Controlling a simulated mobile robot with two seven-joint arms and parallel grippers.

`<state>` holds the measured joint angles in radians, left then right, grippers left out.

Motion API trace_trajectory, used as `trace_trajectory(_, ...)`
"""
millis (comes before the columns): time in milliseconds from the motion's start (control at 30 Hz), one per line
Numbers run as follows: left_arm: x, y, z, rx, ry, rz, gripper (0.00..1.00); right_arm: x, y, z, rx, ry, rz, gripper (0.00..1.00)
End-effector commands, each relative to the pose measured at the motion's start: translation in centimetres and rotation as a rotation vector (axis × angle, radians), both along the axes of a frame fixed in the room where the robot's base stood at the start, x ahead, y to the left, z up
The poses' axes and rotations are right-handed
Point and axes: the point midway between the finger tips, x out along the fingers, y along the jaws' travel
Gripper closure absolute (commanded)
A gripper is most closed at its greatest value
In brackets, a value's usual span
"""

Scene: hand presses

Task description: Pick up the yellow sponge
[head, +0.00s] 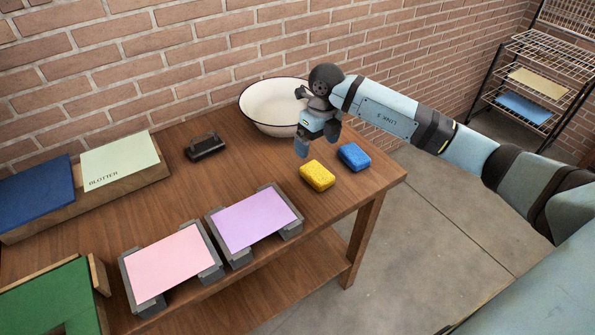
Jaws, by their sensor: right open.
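The yellow sponge (317,176) lies flat on the wooden table near its right end. My right gripper (317,143) is above the table, just up from the yellow sponge in the picture, with its fingers pointing down. It is open and I see nothing between its fingers. It looks apart from the sponge, though the exact height is hard to tell. My left gripper is not in view.
A blue sponge (354,157) lies close to the right of the yellow one. A white basin (262,105) stands behind the gripper. Pink (167,263) and purple (252,219) sheets rest on grey supports at the front. A dark block (205,147) sits farther left.

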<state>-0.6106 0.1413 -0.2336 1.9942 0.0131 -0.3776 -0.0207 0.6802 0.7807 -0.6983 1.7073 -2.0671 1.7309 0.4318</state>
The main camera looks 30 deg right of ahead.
Motion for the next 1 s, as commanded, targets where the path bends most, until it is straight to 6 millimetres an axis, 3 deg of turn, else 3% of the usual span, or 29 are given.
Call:
trace_trajectory(100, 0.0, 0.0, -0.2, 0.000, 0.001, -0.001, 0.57, 0.5, -1.8, 0.7, -0.074, -0.003, -0.025, 0.04)
trace_trajectory(200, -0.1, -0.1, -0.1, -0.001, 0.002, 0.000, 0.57, 0.5, -2.1, 0.2, -0.091, 0.000, -0.029, 0.04)
trace_trajectory(533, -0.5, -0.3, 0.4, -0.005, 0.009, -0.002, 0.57, 0.4, -2.0, -5.9, -0.088, 0.001, -0.028, 0.04)
trace_trajectory(833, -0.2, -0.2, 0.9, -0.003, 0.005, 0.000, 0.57, 0.4, -1.9, -8.4, -0.086, -0.001, -0.027, 0.04)
trace_trajectory(1000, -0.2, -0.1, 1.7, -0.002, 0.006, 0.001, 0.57, 0.4, -1.5, -10.9, -0.086, 0.000, -0.029, 0.04)
